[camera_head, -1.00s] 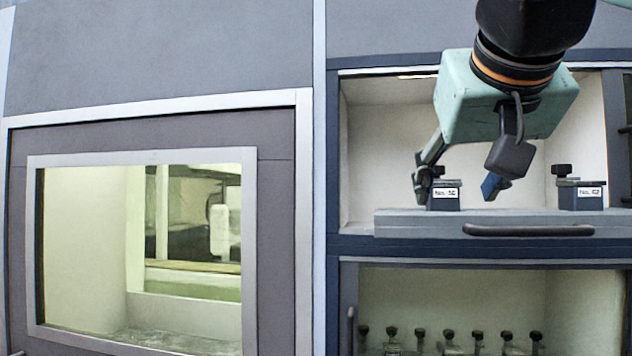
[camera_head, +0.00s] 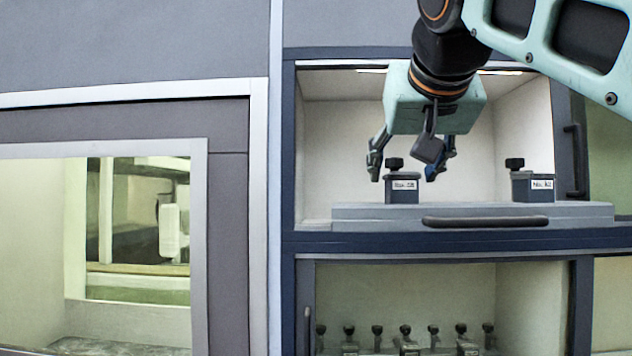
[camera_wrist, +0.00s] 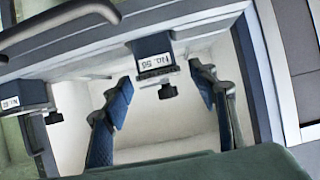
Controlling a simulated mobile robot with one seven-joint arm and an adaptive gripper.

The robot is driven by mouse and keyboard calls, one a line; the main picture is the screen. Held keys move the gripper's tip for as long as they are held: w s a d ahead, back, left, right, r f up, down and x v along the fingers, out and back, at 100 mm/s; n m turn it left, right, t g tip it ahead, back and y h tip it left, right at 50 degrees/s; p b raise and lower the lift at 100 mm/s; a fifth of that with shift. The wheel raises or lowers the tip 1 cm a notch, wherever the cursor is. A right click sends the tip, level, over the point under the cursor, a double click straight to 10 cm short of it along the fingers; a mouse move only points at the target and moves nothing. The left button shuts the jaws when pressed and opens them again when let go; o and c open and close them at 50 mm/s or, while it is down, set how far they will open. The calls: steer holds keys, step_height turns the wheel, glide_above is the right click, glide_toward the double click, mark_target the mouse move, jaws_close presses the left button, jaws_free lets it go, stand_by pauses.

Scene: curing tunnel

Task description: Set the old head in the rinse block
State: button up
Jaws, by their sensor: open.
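A dark blue block with a black knob on top and a white label (camera_head: 403,190) stands upright on the grey drawer-like shelf in the upper cabinet. In the wrist view this block (camera_wrist: 152,52) is upside down, and its label seems to read No. 56. My gripper (camera_head: 403,173) is open, its two blue-padded fingers apart on either side of the block's upper part. In the wrist view my gripper (camera_wrist: 161,90) has a clear gap between its fingers and nothing in it. A second similar block (camera_head: 533,188) stands to the right. I cannot tell which thing is the old head or the rinse block.
The grey shelf (camera_head: 590,212) has a dark bar handle (camera_head: 485,222) at its front. The lower cabinet (camera_head: 520,285) holds several small knobbed pieces. On the left is a windowed chamber (camera_head: 199,250) with a machine inside. Shelf room is free between the two blocks.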

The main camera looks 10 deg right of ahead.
steer(key=shift+x, duration=0.85)
steer(key=shift+r, duration=0.1)
steer(key=c, duration=1.3)
step_height(320, 180, up, 5)
steer(key=p, duration=0.4)
steer(key=shift+p, duration=0.3)
steer(key=shift+r, duration=0.45)
steer(key=shift+r, duration=0.15)
steer(key=shift+r, duration=1.35)
